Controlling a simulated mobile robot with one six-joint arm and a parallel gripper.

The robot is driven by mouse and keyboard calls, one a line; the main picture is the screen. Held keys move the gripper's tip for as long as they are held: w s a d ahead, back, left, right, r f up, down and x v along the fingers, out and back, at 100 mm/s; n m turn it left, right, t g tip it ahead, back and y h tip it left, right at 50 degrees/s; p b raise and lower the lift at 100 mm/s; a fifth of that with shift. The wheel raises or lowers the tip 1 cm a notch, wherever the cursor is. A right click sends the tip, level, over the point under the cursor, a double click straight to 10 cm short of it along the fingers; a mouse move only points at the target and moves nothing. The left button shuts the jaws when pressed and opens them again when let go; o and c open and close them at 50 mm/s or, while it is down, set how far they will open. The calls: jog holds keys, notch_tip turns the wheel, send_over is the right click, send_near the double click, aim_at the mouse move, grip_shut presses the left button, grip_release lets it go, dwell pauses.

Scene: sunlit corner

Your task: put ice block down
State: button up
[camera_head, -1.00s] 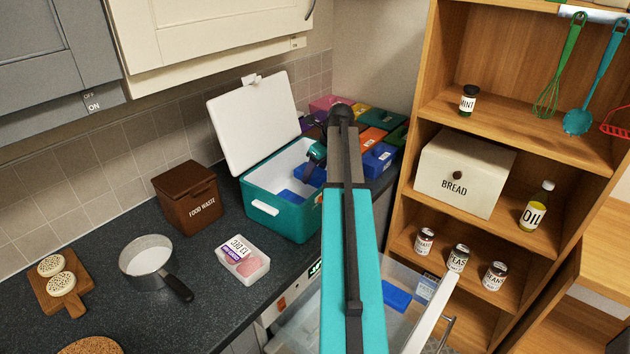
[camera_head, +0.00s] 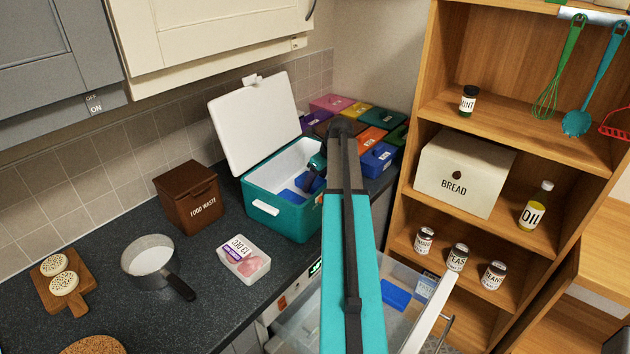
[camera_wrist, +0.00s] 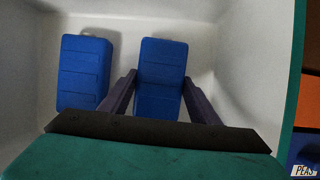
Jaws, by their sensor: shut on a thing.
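My gripper (camera_wrist: 160,82) is shut on a blue ice block (camera_wrist: 163,58), with one dark finger on each side of it. The block is inside the open teal cool box (camera_head: 262,211), whose white inner walls surround it in the wrist view. A second blue ice block (camera_wrist: 84,72) lies to its left on the white floor, a gap apart. In the head view my gripper (camera_head: 313,181) reaches down into the box, partly hidden behind my arm. I cannot tell whether the held block touches the floor.
The white lid (camera_head: 254,122) stands open at the back. A brown food waste bin (camera_head: 189,198) and a meat pack (camera_head: 244,258) are close to the box. Coloured containers (camera_head: 376,158) stand behind it. An open drawer (camera_head: 439,309) below holds another blue block (camera_head: 396,294).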

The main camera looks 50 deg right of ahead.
jog(key=shift+f, duration=0.15)
jog(key=o, duration=1.3)
jog(key=shift+r, duration=0.35)
jog(key=shift+b+v, duration=1.3)
jog(key=shift+v, duration=4.65)
